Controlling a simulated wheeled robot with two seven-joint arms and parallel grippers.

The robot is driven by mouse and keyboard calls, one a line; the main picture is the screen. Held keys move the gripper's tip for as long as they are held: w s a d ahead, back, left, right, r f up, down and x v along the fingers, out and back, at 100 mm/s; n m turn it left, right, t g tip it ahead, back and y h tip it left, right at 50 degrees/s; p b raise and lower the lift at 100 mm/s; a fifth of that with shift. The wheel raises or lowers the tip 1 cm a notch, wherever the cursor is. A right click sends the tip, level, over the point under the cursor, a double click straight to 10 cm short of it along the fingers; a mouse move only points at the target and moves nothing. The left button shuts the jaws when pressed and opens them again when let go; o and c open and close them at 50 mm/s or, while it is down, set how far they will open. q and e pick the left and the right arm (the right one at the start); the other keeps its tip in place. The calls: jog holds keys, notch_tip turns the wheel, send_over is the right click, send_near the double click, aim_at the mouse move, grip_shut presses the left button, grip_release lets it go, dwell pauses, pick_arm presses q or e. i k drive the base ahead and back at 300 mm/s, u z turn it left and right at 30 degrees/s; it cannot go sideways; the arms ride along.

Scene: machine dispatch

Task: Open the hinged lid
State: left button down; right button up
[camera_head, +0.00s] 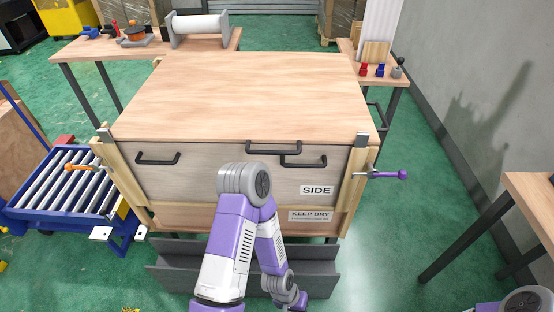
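A large wooden crate (200,176) stands in the middle, its flat wooden lid (240,95) lying closed on top. A black handle (273,147) sits at the lid's front edge. Black handles on the front panel are at the left (158,158) and right (304,161). At the front corners, an orange-handled latch (84,167) and a purple-handled latch (388,174) point outward. A purple and white arm of mine rises in front of the crate and bends down; its gripper cannot be made out. My other arm shows only partly at the bottom right; its gripper is out of view.
A blue roller cart (75,184) stands at the left. A table (150,42) with a roll and tools is behind left; a small table (385,75) is behind right. A wooden table edge (530,200) is at the right. A grey trough (180,266) lies below the crate's front.

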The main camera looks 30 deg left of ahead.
aim_at(299, 98)
jog(key=k, duration=0.35)
jog(key=u, duration=0.9)
